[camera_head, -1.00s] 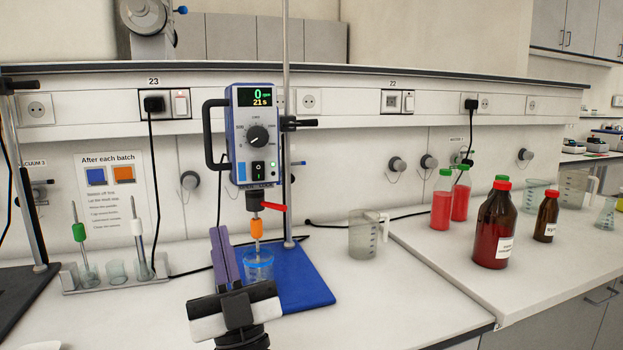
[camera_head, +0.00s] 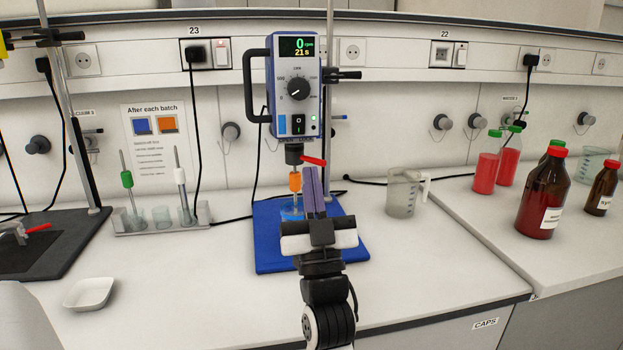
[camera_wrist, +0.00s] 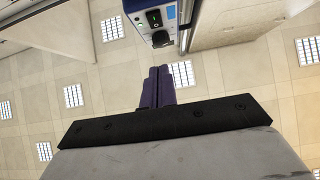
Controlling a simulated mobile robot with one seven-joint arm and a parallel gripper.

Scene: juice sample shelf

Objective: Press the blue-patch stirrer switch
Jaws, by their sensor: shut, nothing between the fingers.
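The overhead stirrer (camera_head: 297,60) is a blue-sided box with a grey front, clamped on an upright rod. Its display reads 0 rpm and 21 s. Below the dial sits a black rocker switch (camera_head: 298,124) with a blue patch (camera_head: 282,123) on its left. In the wrist view the switch (camera_wrist: 154,18) shows upside down at the top, beside the blue patch (camera_wrist: 171,12). My gripper (camera_head: 309,170) has purple fingers, shut and empty, pointing up just right of the stirring shaft. Its tips are below the switch, apart from it. They also show in the wrist view (camera_wrist: 159,68).
A red lever (camera_head: 314,161) sticks out under the stirrer, close above my fingertips. My fingers partly hide a beaker (camera_head: 290,214) on the blue base (camera_head: 262,250).

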